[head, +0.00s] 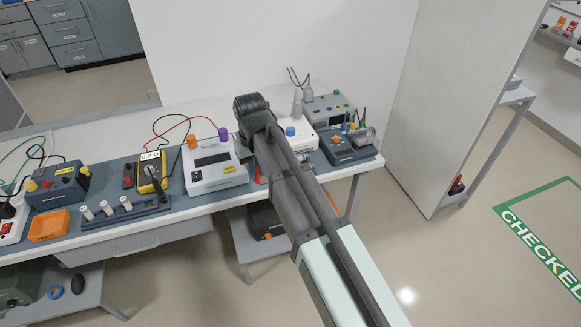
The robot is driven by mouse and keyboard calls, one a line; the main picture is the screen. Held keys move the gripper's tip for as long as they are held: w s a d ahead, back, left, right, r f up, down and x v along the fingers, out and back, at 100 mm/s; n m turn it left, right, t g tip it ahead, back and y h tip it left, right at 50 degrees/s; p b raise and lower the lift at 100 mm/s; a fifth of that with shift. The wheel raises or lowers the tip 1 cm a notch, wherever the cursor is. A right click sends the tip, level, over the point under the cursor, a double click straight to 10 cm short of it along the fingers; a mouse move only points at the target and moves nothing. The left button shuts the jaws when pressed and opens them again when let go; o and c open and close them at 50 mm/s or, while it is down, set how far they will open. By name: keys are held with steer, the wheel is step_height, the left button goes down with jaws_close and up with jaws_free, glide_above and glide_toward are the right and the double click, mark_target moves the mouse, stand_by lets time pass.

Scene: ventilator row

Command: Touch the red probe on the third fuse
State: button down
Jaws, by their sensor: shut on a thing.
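Several white fuse-like cylinders stand in a dark rack (128,214) near the bench's front edge, left of centre. Three show: a left one (87,213), a middle one (106,208) and a right one (126,204). A yellow multimeter (146,182) with a lit display stands just behind the rack. Its red lead (183,121) arcs up and right towards my arm. A small red piece (257,174) shows beside my arm; I cannot tell whether it is the red probe. My gripper is not seen; my arm covers the area right of the white device.
A white device (216,172) with orange and purple knobs stands between the meter and my arm. More instruments (347,147) stand at the right end. The bench back is mostly clear.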

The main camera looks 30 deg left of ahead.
steer(key=s+a+r+n, duration=0.2)
steer(key=s+a, duration=0.9)
steer(key=a, duration=0.2)
steer(key=s+a+r+n, duration=0.2)
steer(key=s+a+n, duration=0.1)
steer(key=s+a, duration=0.9)
steer(key=w+a+r, duration=0.1)
steer(key=a+r, duration=0.1)
steer(key=a, duration=0.7)
steer(key=shift+a+f, duration=0.2)
steer(key=shift+f, duration=2.2)
steer(key=shift+f, duration=0.3)
steer(key=shift+r, duration=0.1)
step_height(320, 180, up, 7)
stand_by(0.4)
